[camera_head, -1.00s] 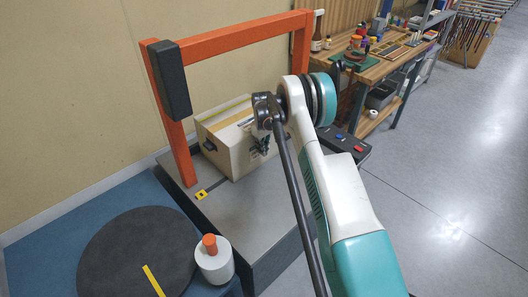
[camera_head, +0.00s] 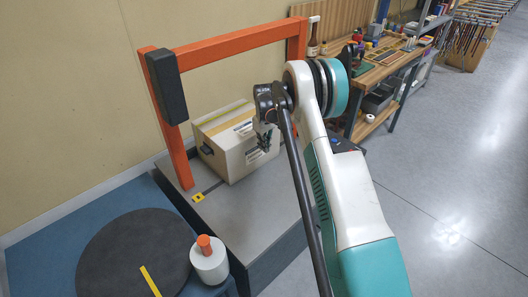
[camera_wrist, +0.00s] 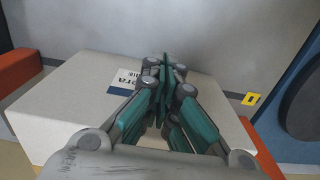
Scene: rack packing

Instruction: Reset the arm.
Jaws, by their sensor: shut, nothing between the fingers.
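My gripper (camera_head: 266,139) hangs from the end of my arm in the head view, in front of the right part of a cardboard box (camera_head: 226,146). In the wrist view my gripper (camera_wrist: 164,66) has its teal fingers together, with nothing between them. The box (camera_wrist: 70,104) lies beyond and below the fingers there, with a printed label (camera_wrist: 124,82) on it. I cannot tell how far the fingers are from the box. Part of the box is hidden behind my gripper.
An orange frame (camera_head: 235,43) with a dark block (camera_head: 168,87) stands over the grey platform (camera_head: 236,213). A dark round disc (camera_head: 125,250) and a white cylinder with an orange top (camera_head: 209,261) are at lower left. A cluttered workbench (camera_head: 385,68) stands behind; the floor at right is clear.

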